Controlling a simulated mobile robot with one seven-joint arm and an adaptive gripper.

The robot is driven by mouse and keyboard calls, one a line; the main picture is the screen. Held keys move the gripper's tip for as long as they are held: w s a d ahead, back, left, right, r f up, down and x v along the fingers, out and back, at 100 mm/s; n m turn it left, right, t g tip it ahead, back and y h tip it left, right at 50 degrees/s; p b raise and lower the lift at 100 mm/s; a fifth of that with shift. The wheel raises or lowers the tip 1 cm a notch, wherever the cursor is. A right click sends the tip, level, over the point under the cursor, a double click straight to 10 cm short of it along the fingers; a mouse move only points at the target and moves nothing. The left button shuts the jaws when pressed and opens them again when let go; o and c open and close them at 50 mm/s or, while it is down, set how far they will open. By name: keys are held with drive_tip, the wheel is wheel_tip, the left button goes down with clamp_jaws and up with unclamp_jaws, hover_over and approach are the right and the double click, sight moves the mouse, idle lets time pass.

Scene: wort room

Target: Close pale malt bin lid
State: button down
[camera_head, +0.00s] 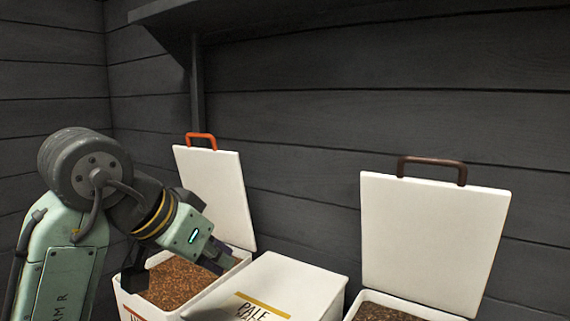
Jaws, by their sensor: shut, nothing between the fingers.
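The pale malt bin (342,297) stands at the bottom middle, between two other bins. Its white lid (285,275) is down over it, with a yellow band and the lettering "PALE" near the bottom edge of the picture. No malt shows under this lid. I cannot tell whether it sits fully flush, as its front is cut off by the frame. No handle shows on it. My gripper (218,262) is shut and empty. It is left of the pale lid, in front of the open left bin's grain; contact with anything cannot be told.
The left bin (128,307) is open, with brown grain inside and its orange-handled lid (220,190) upright behind. The right bin (400,304) is open too, its brown-handled lid (430,240) raised. A dark plank wall (400,110) and shelf (300,15) stand behind.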

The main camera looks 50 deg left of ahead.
drive_tip(key=shift+s+d+f, duration=0.1)
drive_tip(key=shift+s+f, duration=0.1)
drive_tip(key=shift+f, duration=0.25)
drive_tip(key=shift+s+d+f, duration=0.1)
drive_tip(key=shift+s+f, duration=0.1)
drive_tip(key=shift+f, duration=0.2)
drive_tip(key=shift+r, duration=0.1)
wheel_tip(320, 180, up, 8)
drive_tip(key=p, duration=0.7)
